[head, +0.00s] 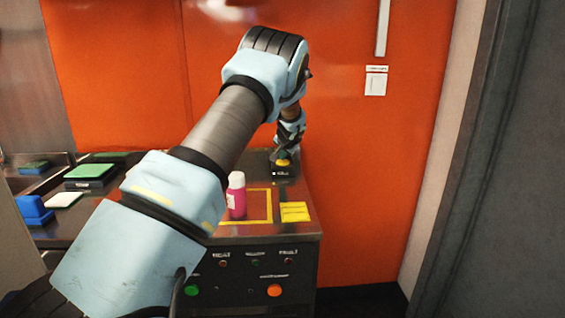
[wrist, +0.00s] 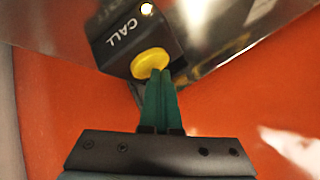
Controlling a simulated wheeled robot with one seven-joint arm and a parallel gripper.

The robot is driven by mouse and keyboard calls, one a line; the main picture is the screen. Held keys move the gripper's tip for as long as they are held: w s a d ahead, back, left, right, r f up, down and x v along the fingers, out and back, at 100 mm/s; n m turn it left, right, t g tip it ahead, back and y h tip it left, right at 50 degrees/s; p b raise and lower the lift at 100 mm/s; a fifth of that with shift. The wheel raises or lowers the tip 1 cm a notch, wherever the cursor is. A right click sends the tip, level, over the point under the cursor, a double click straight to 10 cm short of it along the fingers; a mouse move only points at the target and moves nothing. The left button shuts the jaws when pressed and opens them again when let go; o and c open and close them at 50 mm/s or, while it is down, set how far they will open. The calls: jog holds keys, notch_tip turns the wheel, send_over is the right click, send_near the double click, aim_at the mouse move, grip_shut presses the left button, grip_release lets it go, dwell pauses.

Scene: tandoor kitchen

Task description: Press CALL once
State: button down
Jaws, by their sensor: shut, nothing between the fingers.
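The CALL button is a yellow round cap (wrist: 150,63) on a black box marked CALL (wrist: 124,36). In the head view the box (head: 283,172) stands at the back right of the metal counter, with the yellow cap (head: 283,162) partly under my gripper (head: 282,155). In the wrist view my gripper (wrist: 161,72) is shut and empty, its green fingertips at the edge of the yellow cap. I cannot tell whether they touch it or whether the cap is pushed in.
A pink bottle with a white cap (head: 237,195) stands inside a yellow outline on the counter. A yellow pad (head: 295,211) lies right of it. Green, white and blue items are at the left. An orange wall (head: 370,150) rises behind. The counter front has an orange knob (head: 274,290).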

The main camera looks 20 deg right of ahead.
aim_at(282, 162)
jog(key=shift+r, duration=0.1)
jog(key=shift+r+p, duration=0.4)
jog(key=shift+r, duration=0.35)
jog(key=shift+r+p, duration=1.4)
jog(key=shift+r, duration=1.15)
